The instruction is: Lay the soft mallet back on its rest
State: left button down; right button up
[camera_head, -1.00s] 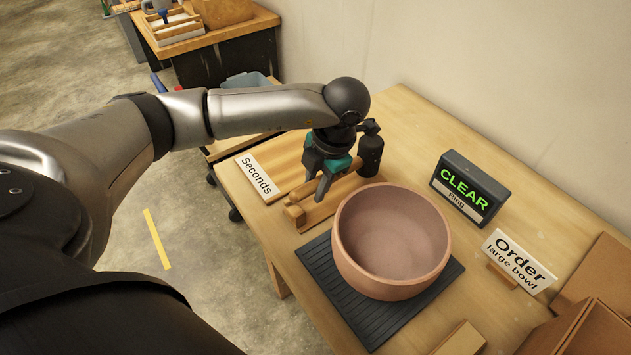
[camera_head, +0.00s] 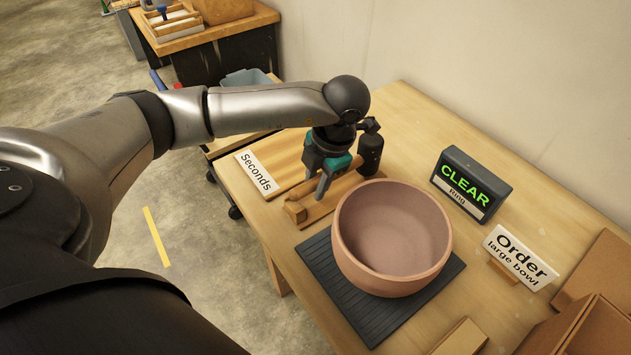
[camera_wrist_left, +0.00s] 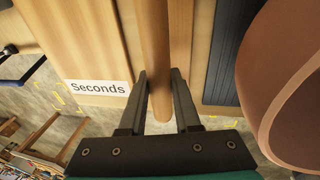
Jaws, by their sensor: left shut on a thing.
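The soft mallet has a dark cylindrical head (camera_head: 370,155) and a pale wooden handle, which shows in the left wrist view (camera_wrist_left: 154,45). My left gripper (camera_head: 321,196) points down and is shut on the handle; in the wrist view its fingers (camera_wrist_left: 160,95) stand on either side of it. The wooden rest (camera_head: 297,212) lies directly under the handle, between the Seconds board and the bowl. The handle lines up along the rest; whether it touches is hidden by the gripper. My right gripper is out of view.
A large pinkish bowl (camera_head: 392,238) on a dark ribbed mat (camera_head: 345,307) stands close to the right of the gripper. A "Seconds" sign (camera_head: 256,172) lies on a board to the left. A CLEAR display (camera_head: 470,185), Order sign (camera_head: 520,258) and cardboard boxes (camera_head: 585,335) are further right.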

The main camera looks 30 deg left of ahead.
pick_arm(q)
jog(key=shift+d+b+x, duration=0.2)
jog(key=shift+b+x, duration=0.55)
jog(key=shift+x, duration=0.2)
jog(key=c, duration=0.8)
grip_release()
jog(key=shift+o, duration=1.3)
jog(key=p+v, duration=0.6)
jog(key=v, duration=0.2)
